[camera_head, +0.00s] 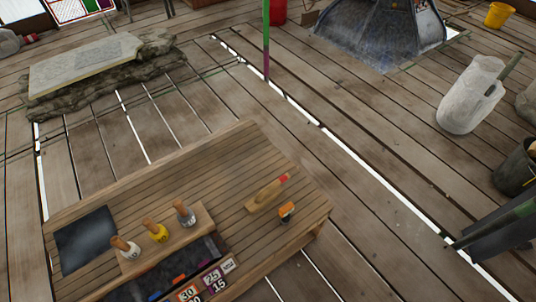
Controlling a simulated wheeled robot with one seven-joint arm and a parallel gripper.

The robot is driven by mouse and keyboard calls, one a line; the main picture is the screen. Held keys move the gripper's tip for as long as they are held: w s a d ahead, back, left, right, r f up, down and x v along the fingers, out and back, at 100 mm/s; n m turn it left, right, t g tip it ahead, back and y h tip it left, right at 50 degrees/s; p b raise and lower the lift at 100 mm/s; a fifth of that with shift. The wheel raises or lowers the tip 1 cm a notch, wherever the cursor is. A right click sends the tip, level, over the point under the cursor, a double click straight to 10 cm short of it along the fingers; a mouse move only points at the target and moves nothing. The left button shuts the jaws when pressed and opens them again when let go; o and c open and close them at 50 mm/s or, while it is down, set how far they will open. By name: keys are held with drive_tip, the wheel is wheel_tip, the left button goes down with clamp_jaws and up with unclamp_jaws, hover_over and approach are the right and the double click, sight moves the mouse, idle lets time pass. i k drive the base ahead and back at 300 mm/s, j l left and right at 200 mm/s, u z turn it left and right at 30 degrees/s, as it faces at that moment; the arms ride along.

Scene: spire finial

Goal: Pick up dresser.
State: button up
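A pale wooden tool with a red end (266,194) lies on the slatted wooden bench (239,152), towards its right side. It may be the dresser, but no label shows which thing is the dresser. A small orange and dark object (286,211) is close beside it, to the lower right. My gripper is not in view.
A wooden block on the bench holds handled tools with white (131,249), yellow (157,232) and grey (185,214) bodies. A dark square panel (86,241) lies left of them. A dark tray with numbered cards (187,293) is in front. Gaps cross the plank floor.

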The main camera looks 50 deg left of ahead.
sight(268, 192)
drive_tip(key=i+u, duration=0.35)
drive_tip(key=u, duration=0.15)
drive_tip(key=i+l+u, duration=0.25)
drive_tip(key=u, duration=0.25)
drive_tip(key=i+l+u, duration=0.3)
drive_tip(key=u, duration=0.15)
drive_tip(key=i+l+u, duration=0.2)
drive_tip(key=l+u, duration=0.3)
drive_tip(key=i+l+u, duration=0.15)
drive_tip(key=u, duration=0.3)
drive_tip(key=i+l+u, duration=0.15)
drive_tip(key=u, duration=0.3)
drive_tip(key=i+l+u, duration=0.1)
drive_tip(key=l+u, duration=0.6)
drive_tip(key=u, duration=0.2)
drive_tip(key=i, duration=0.05)
